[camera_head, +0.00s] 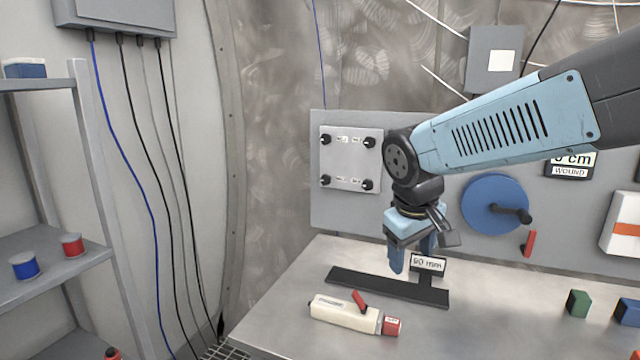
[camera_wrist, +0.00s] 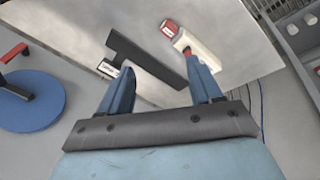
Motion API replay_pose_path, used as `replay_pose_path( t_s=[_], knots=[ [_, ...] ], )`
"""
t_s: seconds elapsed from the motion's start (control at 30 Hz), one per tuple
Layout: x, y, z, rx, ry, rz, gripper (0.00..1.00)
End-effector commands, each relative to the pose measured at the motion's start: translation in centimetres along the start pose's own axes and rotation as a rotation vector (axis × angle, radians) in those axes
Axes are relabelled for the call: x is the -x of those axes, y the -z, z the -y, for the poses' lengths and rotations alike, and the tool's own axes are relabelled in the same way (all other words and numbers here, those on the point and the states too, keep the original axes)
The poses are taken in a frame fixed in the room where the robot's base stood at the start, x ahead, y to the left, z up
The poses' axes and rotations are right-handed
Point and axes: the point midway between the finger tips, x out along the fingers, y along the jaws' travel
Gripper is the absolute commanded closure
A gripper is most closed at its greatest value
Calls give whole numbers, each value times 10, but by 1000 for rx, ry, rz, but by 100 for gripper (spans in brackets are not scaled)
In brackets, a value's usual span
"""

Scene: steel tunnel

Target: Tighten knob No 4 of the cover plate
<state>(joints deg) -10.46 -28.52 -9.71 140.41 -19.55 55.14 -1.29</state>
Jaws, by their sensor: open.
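The cover plate (camera_head: 352,158) is a light square plate on the grey wall panel, left of my arm in the head view. It has a black knob near each corner: upper left (camera_head: 326,139), upper right (camera_head: 369,142), lower left (camera_head: 325,180) and lower right (camera_head: 367,184). Small labels sit beside the knobs, too small to read, so I cannot tell which is No 4. My gripper (camera_head: 411,262) points down over the bench, right of and below the plate. In the wrist view my gripper (camera_wrist: 160,92) has its fingers apart with nothing between them. The cover plate is not clear in the wrist view.
Below my gripper lies a dark T-shaped piece (camera_head: 385,288) with a "90 mm" sign (camera_head: 429,263). A cream tube (camera_head: 345,314) with a red cap lies in front. A blue disc with a crank (camera_head: 494,204) is right of my gripper. Shelves (camera_head: 50,255) stand left.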

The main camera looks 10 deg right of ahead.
Motion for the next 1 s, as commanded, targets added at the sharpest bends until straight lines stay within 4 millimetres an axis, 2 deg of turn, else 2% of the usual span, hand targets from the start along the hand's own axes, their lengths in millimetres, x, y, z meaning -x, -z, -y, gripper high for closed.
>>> replay_pose_path(
  t_s=[0.03,0.2,0.5,0.8,1.0],
  knots=[
    [-11,6,-5,48,-27,44,36],
    [-41,24,-25,202,-141,171,36],
    [-84,65,-55,494,-384,378,36],
    [-112,124,-70,806,-682,552,36],
    [-120,173,-65,1020,-912,645,36]
  ],
)
